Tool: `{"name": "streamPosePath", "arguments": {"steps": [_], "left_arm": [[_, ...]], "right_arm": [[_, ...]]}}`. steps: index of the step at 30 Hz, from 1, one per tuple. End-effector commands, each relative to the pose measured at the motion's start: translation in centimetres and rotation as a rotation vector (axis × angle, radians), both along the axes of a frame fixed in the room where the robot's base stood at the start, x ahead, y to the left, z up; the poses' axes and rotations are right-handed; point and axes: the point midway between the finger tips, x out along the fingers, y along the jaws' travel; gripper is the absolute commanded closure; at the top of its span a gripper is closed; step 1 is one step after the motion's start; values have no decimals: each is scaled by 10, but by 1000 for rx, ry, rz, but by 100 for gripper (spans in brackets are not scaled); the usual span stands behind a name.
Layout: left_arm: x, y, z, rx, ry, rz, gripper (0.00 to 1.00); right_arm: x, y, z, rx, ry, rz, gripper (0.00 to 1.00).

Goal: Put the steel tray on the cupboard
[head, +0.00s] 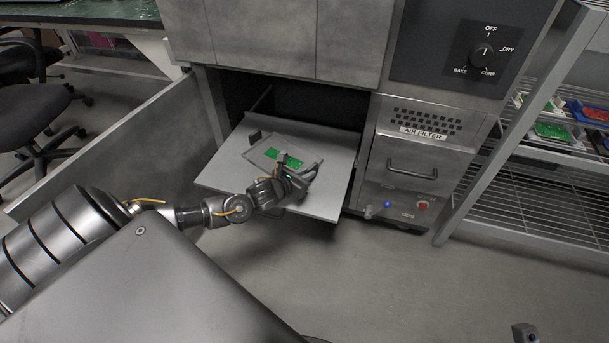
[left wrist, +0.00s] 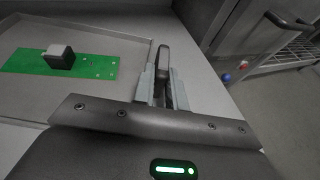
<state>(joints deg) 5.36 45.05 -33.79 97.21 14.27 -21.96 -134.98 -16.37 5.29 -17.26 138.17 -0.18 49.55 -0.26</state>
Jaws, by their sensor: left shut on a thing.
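The steel tray (head: 258,158) lies flat on a pulled-out grey shelf (head: 325,200) in front of the open oven chamber. It carries a green circuit board (head: 287,158) with a dark block on it. The tray (left wrist: 110,100) and board (left wrist: 98,66) also show in the left wrist view. My left gripper (head: 307,172) is at the tray's right end, shut on a dark upright handle (left wrist: 163,62). A matching dark handle stands at the tray's far left end. I cannot tell which unit is the cupboard.
The large oven cabinet (head: 415,160) has a dial panel above and a handled air-filter box. Its open door (head: 120,150) stands to the left. A wire rack (head: 530,195) with coloured trays is on the right. The floor in front is clear.

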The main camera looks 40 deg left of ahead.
Motion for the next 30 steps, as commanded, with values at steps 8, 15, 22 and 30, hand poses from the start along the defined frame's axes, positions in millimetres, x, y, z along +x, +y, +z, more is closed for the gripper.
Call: {"name": "streamPosePath", "arguments": {"steps": [8,15,22,30], "left_arm": [[0,0,-1,0,0,0,80],[0,0,-1,0,0,0,65],[-2,0,3,0,0,0,65],[-47,2,20,0,3,-2,65]], "right_arm": [[1,0,1,-1,-4,0,100],[0,0,1,0,-4,1,100],[0,0,4,0,-5,1,100],[0,3,1,-18,93,12,100]]}}
